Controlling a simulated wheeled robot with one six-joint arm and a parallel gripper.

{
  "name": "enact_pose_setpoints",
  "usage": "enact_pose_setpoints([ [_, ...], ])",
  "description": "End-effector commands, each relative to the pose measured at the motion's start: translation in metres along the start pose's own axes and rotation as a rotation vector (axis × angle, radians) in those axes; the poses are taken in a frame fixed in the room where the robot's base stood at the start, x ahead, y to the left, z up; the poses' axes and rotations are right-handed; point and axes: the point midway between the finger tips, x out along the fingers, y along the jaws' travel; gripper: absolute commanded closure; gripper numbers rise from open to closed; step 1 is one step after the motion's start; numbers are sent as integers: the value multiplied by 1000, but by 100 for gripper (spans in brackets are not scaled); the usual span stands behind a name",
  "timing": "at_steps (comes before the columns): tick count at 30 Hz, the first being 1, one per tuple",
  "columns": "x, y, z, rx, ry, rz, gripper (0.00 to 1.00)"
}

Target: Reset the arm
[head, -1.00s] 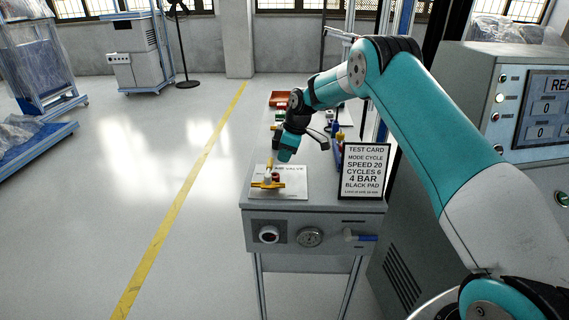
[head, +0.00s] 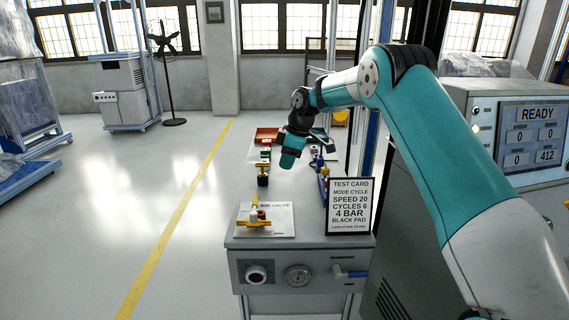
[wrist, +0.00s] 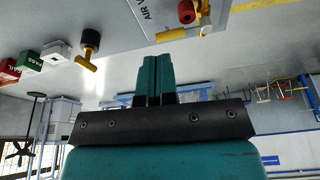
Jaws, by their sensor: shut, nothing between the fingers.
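My teal arm reaches in from the right over a narrow grey bench (head: 285,185). My gripper (head: 290,158) hangs in the air above the bench, apart from the things on it. In the wrist view, the two teal fingers of my gripper (wrist: 157,62) lie together with nothing between them. The yellow air valve with a red part (head: 254,218) is on a white card at the bench's near end, below my gripper. Part of the valve also shows at the top of the wrist view (wrist: 187,14).
A black knob with a yellow handle (head: 263,179) stands behind the valve. The test card (head: 350,206) stands at the bench's front right. An orange-red tray (head: 266,135) is at the far end. A machine panel reading READY (head: 537,135) is at right. Open floor lies left.

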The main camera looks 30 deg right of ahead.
Motion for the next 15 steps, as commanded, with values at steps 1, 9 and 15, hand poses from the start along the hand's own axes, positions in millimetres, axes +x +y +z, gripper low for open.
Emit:
enact_pose_setpoints([
  [1,0,0,0,0,0,0,100],
  [9,-8,-11,-9,8,2,-4,100],
  [15,-59,-103,-53,92,15,-38,100],
])
